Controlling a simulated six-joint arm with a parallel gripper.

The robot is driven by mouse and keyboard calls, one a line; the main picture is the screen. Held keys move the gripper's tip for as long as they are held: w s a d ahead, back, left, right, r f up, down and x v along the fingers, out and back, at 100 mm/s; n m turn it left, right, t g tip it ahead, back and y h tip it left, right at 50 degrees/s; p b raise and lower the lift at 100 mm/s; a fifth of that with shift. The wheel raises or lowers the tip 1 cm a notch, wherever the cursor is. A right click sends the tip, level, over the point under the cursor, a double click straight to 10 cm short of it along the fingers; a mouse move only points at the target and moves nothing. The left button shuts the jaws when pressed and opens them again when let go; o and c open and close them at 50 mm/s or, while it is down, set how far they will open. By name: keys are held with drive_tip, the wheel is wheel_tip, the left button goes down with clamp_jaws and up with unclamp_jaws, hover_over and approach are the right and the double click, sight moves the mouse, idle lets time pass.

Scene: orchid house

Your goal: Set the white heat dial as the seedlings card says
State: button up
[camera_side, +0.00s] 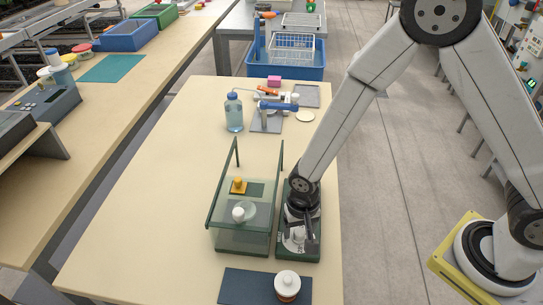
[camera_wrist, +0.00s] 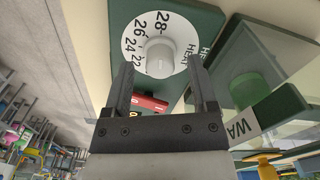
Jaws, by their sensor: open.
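The white heat dial (camera_wrist: 160,56) is on a dark green panel (camera_wrist: 205,25). Its face shows 22, 24, 26 and 28 and part of the word HEAT. My gripper (camera_wrist: 161,68) is open, its two fingers either side of the pale round knob in the wrist view, with gaps on both sides. I cannot tell whether the fingertips reach down around the knob. In the side view my gripper (camera_side: 304,232) is low over the panel and partly hides the dial (camera_side: 297,237). No seedlings card can be read in either view.
A glass-topped green frame (camera_side: 243,240) with white and yellow knobs stands close left of the panel. A white-lidded jar (camera_side: 287,282) stands in front on a dark mat (camera_side: 245,286). A blue bottle (camera_side: 234,115) is farther back. The bench's left part is clear.

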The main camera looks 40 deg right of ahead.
drive_tip(key=shift+f, duration=0.15)
drive_tip(key=shift+c, duration=0.2)
clamp_jaws()
